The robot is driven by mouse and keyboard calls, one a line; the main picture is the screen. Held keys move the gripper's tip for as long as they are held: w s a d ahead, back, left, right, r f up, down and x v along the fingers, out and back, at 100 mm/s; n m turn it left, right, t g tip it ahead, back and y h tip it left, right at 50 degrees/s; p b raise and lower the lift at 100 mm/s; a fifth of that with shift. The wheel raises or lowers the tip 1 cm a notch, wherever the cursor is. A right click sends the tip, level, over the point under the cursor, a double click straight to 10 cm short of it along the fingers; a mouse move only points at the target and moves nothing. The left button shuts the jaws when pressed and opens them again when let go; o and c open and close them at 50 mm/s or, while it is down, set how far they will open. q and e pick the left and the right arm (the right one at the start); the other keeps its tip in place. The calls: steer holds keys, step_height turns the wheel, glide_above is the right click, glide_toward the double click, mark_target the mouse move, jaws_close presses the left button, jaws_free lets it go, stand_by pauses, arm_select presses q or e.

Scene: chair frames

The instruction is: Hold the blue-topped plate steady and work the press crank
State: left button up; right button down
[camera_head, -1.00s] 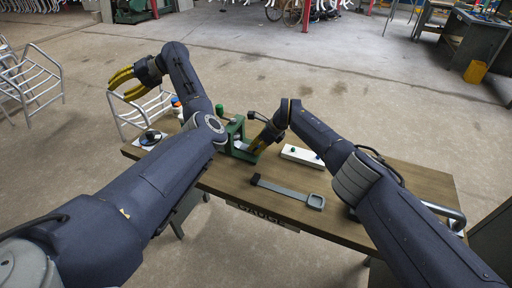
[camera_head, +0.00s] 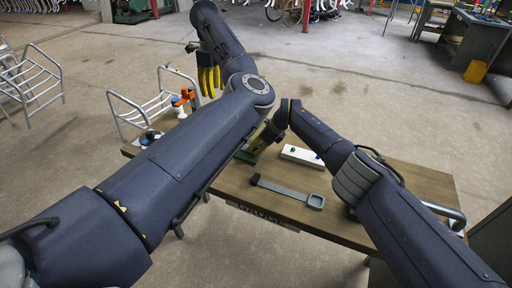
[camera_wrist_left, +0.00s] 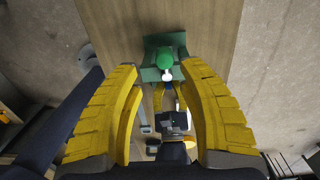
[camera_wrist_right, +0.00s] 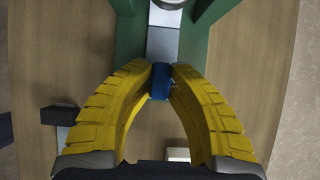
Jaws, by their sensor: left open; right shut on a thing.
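The green press (camera_wrist_left: 150,73) stands on the table, mostly hidden behind my left arm in the head view, where part of its green base (camera_head: 247,157) shows. My left gripper (camera_head: 209,80) is open and empty, fingers pointing down, above the press area. My right gripper (camera_wrist_right: 160,75) is shut on the blue top (camera_wrist_right: 160,88) of the plate. The plate's grey metal (camera_wrist_right: 162,45) lies at the press, between green walls.
A white block with small buttons (camera_head: 302,156) and a grey long-handled tool (camera_head: 288,191) lie on the wooden table (camera_head: 400,190). A chair frame (camera_head: 145,105), an orange-topped item (camera_head: 183,97) and a dark round item (camera_head: 150,136) are at the left end.

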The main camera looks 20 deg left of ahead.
arm_select(q)
steer(key=shift+w+d, duration=0.15)
steer(key=shift+d, duration=0.3)
steer(key=shift+f, duration=4.35)
steer(key=shift+c, duration=0.2)
